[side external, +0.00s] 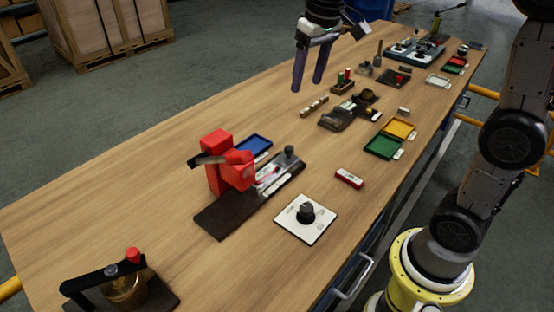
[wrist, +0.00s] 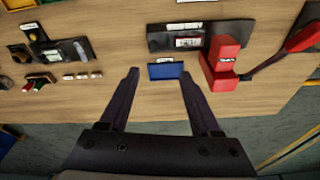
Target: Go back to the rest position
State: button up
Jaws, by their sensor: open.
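My gripper (side external: 309,70) hangs above the far side of the wooden table (side external: 150,190) in the side external view. Its two dark fingers point down, spread apart with nothing between them. In the wrist view my gripper (wrist: 158,82) shows the same open fingers, reaching up from the bottom of the picture. The blue tray (wrist: 166,71) lies on the table below, appearing between the fingertips in that view. My gripper touches nothing that I can see.
A red pump-like unit with a dark lever (side external: 228,165) stands on a dark base, with the blue tray (side external: 254,146) behind it. A white plate with a black knob (side external: 306,218), a green tray (side external: 383,147) and a yellow tray (side external: 399,128) lie rightward. A brass device (side external: 123,290) sits front left.

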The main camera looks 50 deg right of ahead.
jog(key=s+a+f+n+t, duration=0.1)
jog(key=s+f, duration=0.2)
jog(key=s, duration=0.7)
jog(key=s+a+f+n+t, duration=0.1)
jog(key=s+a+f+t, duration=0.1)
jog(key=s, duration=0.8)
jog(key=shift+s+a+f, duration=0.2)
jog(key=shift+a+f, duration=0.1)
jog(key=shift+f, duration=0.45)
